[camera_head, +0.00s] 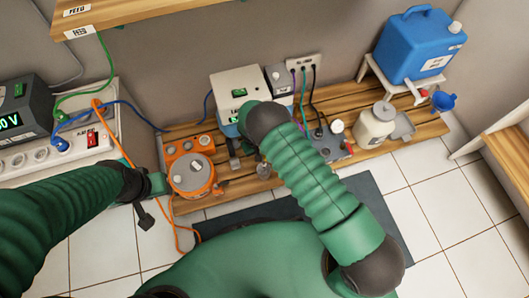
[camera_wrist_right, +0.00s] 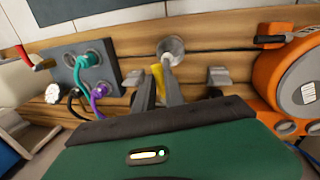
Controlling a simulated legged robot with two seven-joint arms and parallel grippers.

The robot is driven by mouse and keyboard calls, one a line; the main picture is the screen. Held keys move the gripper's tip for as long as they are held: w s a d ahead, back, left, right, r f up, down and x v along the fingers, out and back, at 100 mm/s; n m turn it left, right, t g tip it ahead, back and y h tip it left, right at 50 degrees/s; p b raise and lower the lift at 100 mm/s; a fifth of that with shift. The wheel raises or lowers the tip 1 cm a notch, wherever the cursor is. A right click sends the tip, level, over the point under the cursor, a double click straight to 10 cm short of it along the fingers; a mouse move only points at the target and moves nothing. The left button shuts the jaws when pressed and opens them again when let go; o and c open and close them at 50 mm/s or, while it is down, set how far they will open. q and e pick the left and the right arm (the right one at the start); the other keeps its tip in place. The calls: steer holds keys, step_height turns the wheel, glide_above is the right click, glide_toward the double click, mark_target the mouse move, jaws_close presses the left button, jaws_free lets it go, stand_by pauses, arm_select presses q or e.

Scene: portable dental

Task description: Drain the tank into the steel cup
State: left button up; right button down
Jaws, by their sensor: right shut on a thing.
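The steel cup (camera_head: 264,170) stands on the slatted wooden bench in front of the white unit. In the right wrist view, the cup (camera_wrist_right: 171,48) is just beyond my right fingertips. My right gripper (camera_wrist_right: 159,85) is shut on a small yellow part (camera_wrist_right: 158,78) between its fingers. A blue tank (camera_head: 414,45) stands on a white stand at the back right. I cannot tell which vessel the yellow part belongs to.
The white unit (camera_head: 239,88) stands against the wall. A grey plug panel (camera_wrist_right: 85,75) with cables and a cream jar (camera_head: 374,125) are right of it in the head view. A blue funnel (camera_head: 444,101) is near the bench's right end. An orange cable hangs by my left gripper.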

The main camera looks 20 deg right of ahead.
steer(key=shift+a+m, duration=0.2)
steer(key=shift+m, duration=0.3)
steer(key=shift+a, duration=0.1)
steer(key=c, duration=1.4)
jaws_free()
steer(key=a+r+p, duration=0.3)
steer(key=r+p, duration=0.4)
steer(key=r, duration=0.9)
steer(key=shift+a+r, duration=0.15)
steer(key=shift+r, duration=0.05)
